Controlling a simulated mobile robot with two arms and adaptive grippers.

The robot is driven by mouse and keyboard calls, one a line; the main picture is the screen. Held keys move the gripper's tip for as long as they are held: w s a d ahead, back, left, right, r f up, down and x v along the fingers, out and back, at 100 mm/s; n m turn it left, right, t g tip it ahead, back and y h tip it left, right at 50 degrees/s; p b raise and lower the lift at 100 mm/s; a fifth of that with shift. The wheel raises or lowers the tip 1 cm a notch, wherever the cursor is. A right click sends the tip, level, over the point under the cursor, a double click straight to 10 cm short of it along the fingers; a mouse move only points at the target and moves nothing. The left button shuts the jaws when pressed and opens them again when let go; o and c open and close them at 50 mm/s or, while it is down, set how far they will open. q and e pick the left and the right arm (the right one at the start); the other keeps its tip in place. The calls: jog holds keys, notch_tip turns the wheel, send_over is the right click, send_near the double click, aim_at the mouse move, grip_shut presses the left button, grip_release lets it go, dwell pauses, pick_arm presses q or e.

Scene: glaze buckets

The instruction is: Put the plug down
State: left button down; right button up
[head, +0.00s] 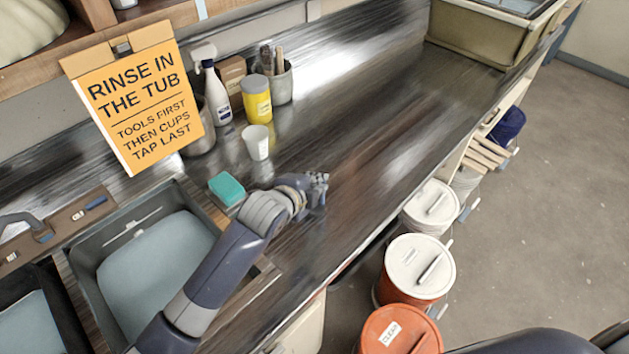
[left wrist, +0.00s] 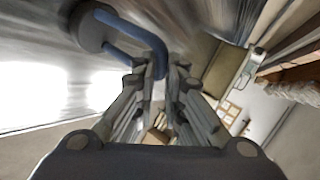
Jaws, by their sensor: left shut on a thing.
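My left gripper (head: 318,187) is above the metal worktop (head: 375,150), to the right of the sinks in the head view. In the left wrist view its fingers (left wrist: 160,85) are shut on the blue loop handle of the plug (left wrist: 88,27). The plug is a dark grey round disc, seen at the upper left there. It looks close to the worktop, but I cannot tell whether it touches. In the head view the gripper hides the plug. My right gripper is in neither view.
A grey sink tub (head: 130,245) lies left of my arm. A teal sponge (head: 227,188), a white cup (head: 257,142) and a yellow jar (head: 256,98) stand behind the gripper. Lidded buckets (head: 420,266) are below the worktop's front edge. The worktop right of the gripper is clear.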

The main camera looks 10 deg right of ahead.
pick_arm(q)
jog(key=c, duration=1.7)
grip_release()
jog(key=shift+o, duration=0.2)
jog(key=b+v, duration=0.2)
jog(key=v, duration=1)
jog(key=shift+s, duration=0.1)
